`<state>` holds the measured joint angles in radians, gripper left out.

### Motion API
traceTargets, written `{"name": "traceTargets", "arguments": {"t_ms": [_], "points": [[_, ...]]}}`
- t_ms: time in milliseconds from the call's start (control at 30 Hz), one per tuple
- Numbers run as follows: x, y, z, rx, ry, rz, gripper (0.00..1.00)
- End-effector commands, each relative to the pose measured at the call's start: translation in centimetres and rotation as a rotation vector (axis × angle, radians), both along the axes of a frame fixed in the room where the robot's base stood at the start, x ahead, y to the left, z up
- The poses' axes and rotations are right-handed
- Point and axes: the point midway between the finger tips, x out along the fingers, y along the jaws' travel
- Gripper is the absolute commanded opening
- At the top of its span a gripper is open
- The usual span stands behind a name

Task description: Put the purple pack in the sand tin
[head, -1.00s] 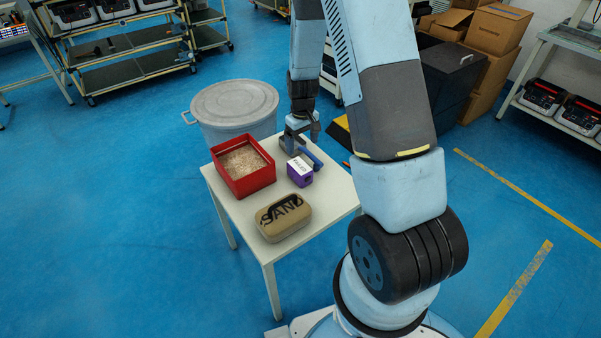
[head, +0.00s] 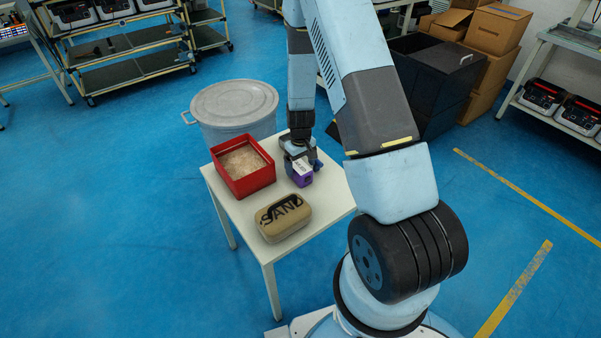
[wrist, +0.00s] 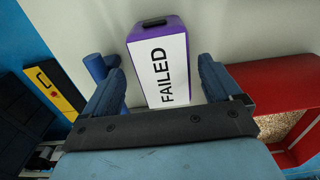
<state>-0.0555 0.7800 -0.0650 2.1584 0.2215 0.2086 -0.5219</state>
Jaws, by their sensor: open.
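The purple pack (head: 302,177) stands on the white table, with a white label on it. My gripper (wrist: 160,88) is open, with one finger on each side of the pack's near part; small gaps seem to show, and contact is not clear. In the head view, my gripper (head: 300,158) is low over the pack. A tan rounded tin (head: 283,217) marked SAND lies at the table's front and looks closed. A red open-topped box (head: 249,185) holds pale grainy material (head: 243,161), left of the pack.
The white table (head: 327,205) is clear to the right of the tan tin. A blue cylindrical object (wrist: 97,68) is close beside the pack, by the left finger in the wrist view. A grey lidded bin (head: 235,108) stands behind the table.

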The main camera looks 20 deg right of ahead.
Motion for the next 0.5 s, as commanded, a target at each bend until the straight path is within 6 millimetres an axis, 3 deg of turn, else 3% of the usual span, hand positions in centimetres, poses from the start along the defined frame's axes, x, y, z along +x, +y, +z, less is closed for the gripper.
{"name": "traceTargets", "arguments": {"t_ms": [200,500], "points": [[0.0,0.3,-2.7,0.000,0.002,0.000,0.92],[0.1,0.4,-3.5,0.000,0.000,0.000,0.92]]}}
